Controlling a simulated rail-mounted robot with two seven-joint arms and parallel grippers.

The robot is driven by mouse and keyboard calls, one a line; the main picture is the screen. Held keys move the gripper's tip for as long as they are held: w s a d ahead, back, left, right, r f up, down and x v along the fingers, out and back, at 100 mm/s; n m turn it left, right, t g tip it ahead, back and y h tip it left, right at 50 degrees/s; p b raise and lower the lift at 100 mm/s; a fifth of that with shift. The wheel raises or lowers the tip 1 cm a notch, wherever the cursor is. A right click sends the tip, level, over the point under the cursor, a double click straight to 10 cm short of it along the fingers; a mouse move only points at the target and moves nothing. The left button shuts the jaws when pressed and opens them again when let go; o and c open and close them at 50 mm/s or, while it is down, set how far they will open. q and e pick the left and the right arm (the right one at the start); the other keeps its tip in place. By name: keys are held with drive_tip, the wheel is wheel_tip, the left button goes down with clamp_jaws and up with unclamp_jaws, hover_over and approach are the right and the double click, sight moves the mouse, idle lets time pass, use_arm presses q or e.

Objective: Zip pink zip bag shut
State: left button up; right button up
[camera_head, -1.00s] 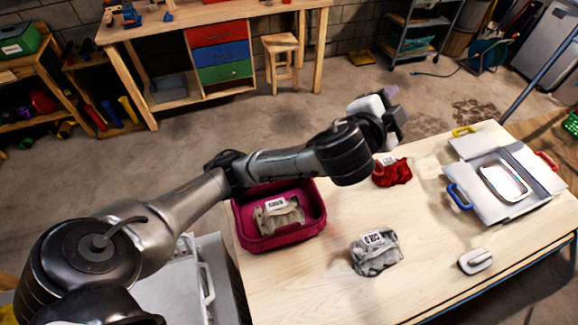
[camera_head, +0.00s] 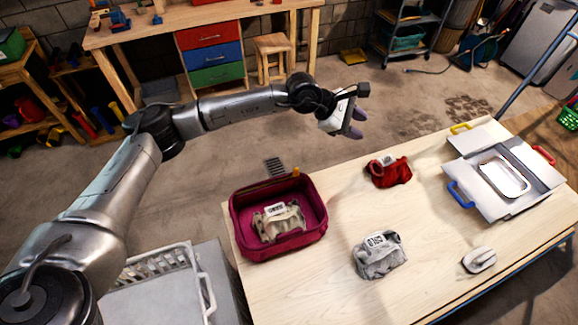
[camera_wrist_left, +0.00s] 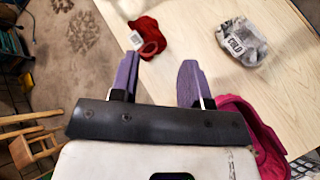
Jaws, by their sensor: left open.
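The pink zip bag (camera_head: 242,243) stands open at the left end of the wooden table, with a beige labelled bundle (camera_head: 277,222) inside it. A small orange tab (camera_head: 297,172) shows at its far rim, beside a dark ribbed strip (camera_head: 275,167). My left gripper (camera_head: 355,123) is open and empty, in the air beyond the table's far edge, right of the bag and apart from it. In the left wrist view its two purple fingers (camera_wrist_left: 160,64) are spread, and part of the pink bag (camera_wrist_left: 245,115) shows at lower right. My right gripper is out of view.
A red bundle (camera_head: 389,172) and a grey labelled bundle (camera_head: 379,258) lie on the table (camera_head: 320,290). A white mouse-like object (camera_head: 479,259) is near the front. A white basket (camera_head: 165,275) stands left of the table.

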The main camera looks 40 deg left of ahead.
use_arm(q)
drive_tip(key=s+a+f+m+g+y, duration=0.3)
drive_tip(key=a+f+y, duration=0.1)
drive_tip(key=a+f, duration=0.15)
drive_tip(key=m+g+y, duration=0.4)
drive_tip(key=m, duration=0.1)
hover_over(296, 169)
wheel_tip(296, 169, down, 2)
wheel_tip(296, 169, down, 14)
drive_tip(key=shift+w+r+p, duration=0.1)
drive_tip(key=shift+r+p, duration=0.15)
drive_tip(key=shift+p, duration=0.05)
clamp_jaws()
